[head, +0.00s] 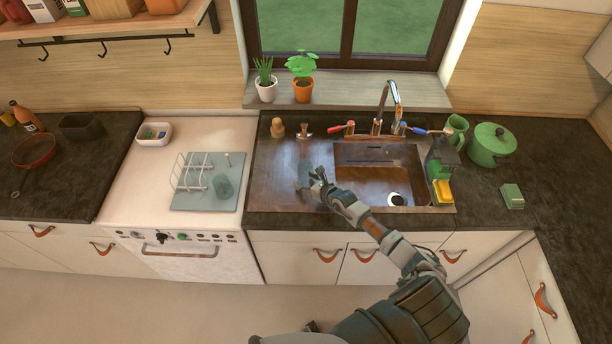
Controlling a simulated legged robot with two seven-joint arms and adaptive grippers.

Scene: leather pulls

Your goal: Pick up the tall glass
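My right gripper (316,183) is over the left part of the metal sink top, left of the basin. Its fingers are small and dark against the steel, and I cannot tell whether they are open or hold anything. A faint, glass-like shape seems to be beside the fingers, but it is too unclear to name as the tall glass. A bluish-green tumbler (222,187) stands on the drying mat to the left, apart from the gripper. My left gripper is not in view.
A drying rack (191,172) stands on the pale mat (205,203). The sink basin (365,170) and faucet (386,105) are right of my gripper. A soap bottle (441,158), green mug (457,129) and green pot (490,146) stand farther right. Potted plants line the sill.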

